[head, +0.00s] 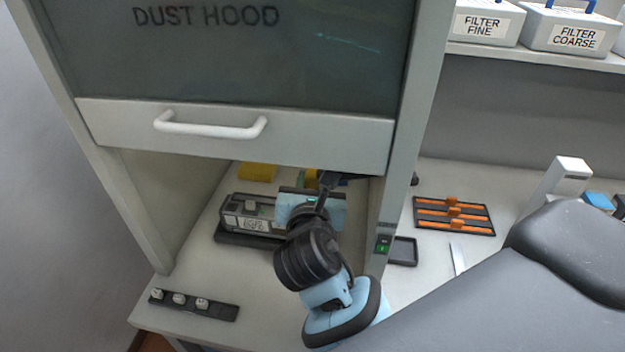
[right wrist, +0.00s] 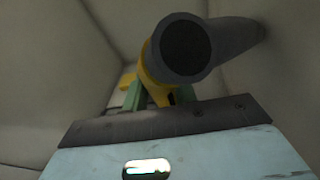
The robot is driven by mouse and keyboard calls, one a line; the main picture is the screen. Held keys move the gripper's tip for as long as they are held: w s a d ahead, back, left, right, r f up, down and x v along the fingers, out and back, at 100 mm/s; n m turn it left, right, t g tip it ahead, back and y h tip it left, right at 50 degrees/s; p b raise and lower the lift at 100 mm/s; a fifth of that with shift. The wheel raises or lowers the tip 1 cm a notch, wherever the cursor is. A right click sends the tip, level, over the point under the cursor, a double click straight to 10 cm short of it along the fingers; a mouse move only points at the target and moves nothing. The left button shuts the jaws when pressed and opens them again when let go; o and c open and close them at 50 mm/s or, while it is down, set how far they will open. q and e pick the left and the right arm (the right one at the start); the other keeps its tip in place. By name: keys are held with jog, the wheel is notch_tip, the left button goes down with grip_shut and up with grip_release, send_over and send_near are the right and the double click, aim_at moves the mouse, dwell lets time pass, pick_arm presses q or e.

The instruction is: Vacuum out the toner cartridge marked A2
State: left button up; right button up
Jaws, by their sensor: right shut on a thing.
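A dark grey cartridge (head: 236,217) lies on a black base (head: 232,237) inside the dust hood. Its white label is too small for me to read surely. My right gripper (head: 314,180) is inside the hood, behind and right of the cartridge's visible part. In the right wrist view my right gripper (right wrist: 160,97) is shut on the yellow grip of a vacuum nozzle (right wrist: 153,88) with a wide dark grey tube (right wrist: 225,42). My wrist hides the cartridge's right end. My left gripper is not in view.
The hood's sash (head: 240,133) is raised above my arm. A yellow block (head: 257,172) lies at the back. A black strip with white knobs (head: 195,304) is at the front left. Right of the hood post are a small black tray (head: 403,251) and an orange-barred rack (head: 454,215).

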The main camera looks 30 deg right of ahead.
aim_at(311, 175)
jog(key=shift+s+f, duration=0.15)
jog(key=shift+f, duration=0.35)
jog(key=shift+r, duration=0.15)
dwell(2.2)
jog(key=shift+r, duration=2.4)
jog(key=shift+a, duration=0.15)
jog(key=s+a+f+n+t+y, duration=0.1)
jog(key=a+f+n+y, duration=0.2)
jog(key=a, duration=0.4)
jog(key=s+a+f+n+t+y, duration=0.1)
jog(key=s+a+f+n+y, duration=0.1)
jog(key=a, duration=0.6)
jog(key=f+y, duration=0.1)
jog(key=y, duration=0.1)
jog(key=shift+a+n+y, duration=0.3)
jog(key=shift+n+y, duration=0.1)
